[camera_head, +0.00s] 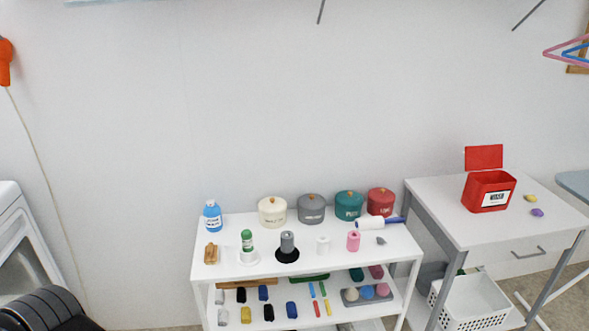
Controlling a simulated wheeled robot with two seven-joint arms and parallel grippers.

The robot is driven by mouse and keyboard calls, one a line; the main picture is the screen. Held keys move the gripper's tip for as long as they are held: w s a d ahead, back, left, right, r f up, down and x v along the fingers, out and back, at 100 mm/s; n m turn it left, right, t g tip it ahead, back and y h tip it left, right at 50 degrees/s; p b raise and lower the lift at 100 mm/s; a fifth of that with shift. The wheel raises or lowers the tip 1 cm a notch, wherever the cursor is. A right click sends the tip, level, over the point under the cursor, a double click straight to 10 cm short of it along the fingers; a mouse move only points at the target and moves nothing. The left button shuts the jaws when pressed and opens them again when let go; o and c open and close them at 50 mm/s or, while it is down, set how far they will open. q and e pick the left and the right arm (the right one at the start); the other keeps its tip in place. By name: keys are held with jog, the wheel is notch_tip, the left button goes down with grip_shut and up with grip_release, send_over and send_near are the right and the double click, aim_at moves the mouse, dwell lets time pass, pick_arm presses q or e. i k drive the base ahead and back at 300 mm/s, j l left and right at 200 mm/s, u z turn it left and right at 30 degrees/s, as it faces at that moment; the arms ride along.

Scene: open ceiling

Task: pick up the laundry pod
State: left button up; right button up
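Two small rounded pieces that look like laundry pods lie on the white side table (438,203) at the right: a yellow one (531,198) and a purple one (537,212) just in front of it. They sit apart, to the right of a red box (489,192) with a raised lid and a white label. Neither of my grippers shows in the head view, so I cannot see whether they are open or shut.
A white shelf unit (209,244) stands left of the side table, with lidded tins, thread spools, a blue bottle (212,217) and a lint roller (372,223). A white basket (473,302) is under the side table. An ironing-board-like surface (575,184) is at the right edge.

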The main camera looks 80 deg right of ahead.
aim_at(537, 212)
jog(key=z, duration=4.3)
jog(key=i+l+u, duration=0.15)
jog(key=i+l, duration=0.25)
jog(key=i+l+u, duration=0.15)
jog(key=i+l, duration=0.2)
jog(key=l, duration=0.3)
jog(key=i+l+u, duration=0.1)
jog(key=i+l, duration=0.25)
jog(key=l, duration=0.25)
jog(key=i+l+u, duration=0.15)
jog(key=i+l, duration=0.15)
jog(key=l, duration=0.3)
jog(key=i+l+u, duration=0.15)
jog(key=l, duration=0.5)
jog(key=i+l+u, duration=0.15)
jog(key=i+l, duration=0.2)
jog(key=l, duration=0.35)
jog(key=i+l+u, duration=0.1)
jog(key=l, duration=0.6)
jog(key=i+l+u, duration=0.15)
jog(key=i+l, duration=0.15)
jog(key=l, duration=0.45)
